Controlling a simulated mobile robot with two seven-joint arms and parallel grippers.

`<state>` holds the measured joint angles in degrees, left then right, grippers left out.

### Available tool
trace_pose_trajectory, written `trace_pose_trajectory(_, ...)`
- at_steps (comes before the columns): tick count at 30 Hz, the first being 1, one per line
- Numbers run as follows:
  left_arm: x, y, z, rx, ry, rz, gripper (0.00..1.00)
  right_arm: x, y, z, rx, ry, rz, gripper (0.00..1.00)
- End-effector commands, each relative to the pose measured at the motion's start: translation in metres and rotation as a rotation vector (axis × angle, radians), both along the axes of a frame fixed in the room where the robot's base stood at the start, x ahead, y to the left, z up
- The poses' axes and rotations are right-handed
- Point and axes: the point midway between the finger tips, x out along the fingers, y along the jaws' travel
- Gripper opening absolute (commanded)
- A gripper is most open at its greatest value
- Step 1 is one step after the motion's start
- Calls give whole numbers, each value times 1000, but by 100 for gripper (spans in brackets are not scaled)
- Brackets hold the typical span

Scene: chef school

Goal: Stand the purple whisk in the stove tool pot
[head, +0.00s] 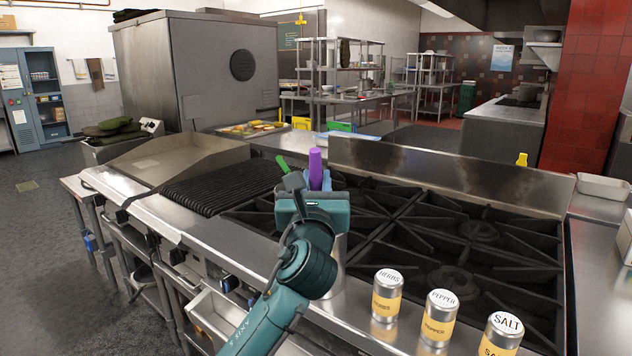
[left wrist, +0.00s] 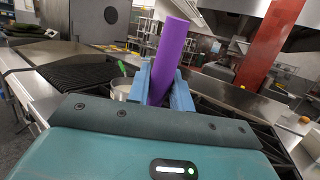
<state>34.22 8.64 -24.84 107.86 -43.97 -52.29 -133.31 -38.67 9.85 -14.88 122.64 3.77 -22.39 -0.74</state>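The purple whisk (head: 315,168) shows as a thick purple handle standing up, slightly tilted, above my left gripper (head: 318,186). In the left wrist view the handle (left wrist: 172,55) sits between the two blue fingers of the gripper (left wrist: 163,88), which are closed on it. The whisk's lower end is hidden behind the gripper. The metal tool pot (head: 340,266) stands at the stove's front edge, mostly hidden behind my left arm. Its rim (left wrist: 121,88) shows left of the fingers in the left wrist view. My right gripper is not in view.
A green-handled tool (head: 283,163) rises beside the whisk. Herbs (head: 387,295), pepper (head: 439,316) and salt (head: 502,335) shakers stand on the front ledge to the right. Black burner grates (head: 440,240) lie behind, and a ribbed grill (head: 215,190) lies left.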

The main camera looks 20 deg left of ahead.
Motion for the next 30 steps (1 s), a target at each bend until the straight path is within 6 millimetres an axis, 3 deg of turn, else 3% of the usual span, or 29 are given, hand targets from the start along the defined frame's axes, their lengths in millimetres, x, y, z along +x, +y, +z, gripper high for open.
trace_pose_trajectory(9, 0, 0, 0, 0, -1, 0, 46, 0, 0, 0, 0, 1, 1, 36)
trace_pose_trajectory(18, -4, -1, -2, 1, 1, 0, 46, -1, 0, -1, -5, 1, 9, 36)
trace_pose_trajectory(23, -27, -7, -8, 0, 0, -2, 46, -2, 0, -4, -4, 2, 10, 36)
trace_pose_trajectory(30, -79, -19, -22, -1, 0, -2, 46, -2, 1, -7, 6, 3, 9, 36)
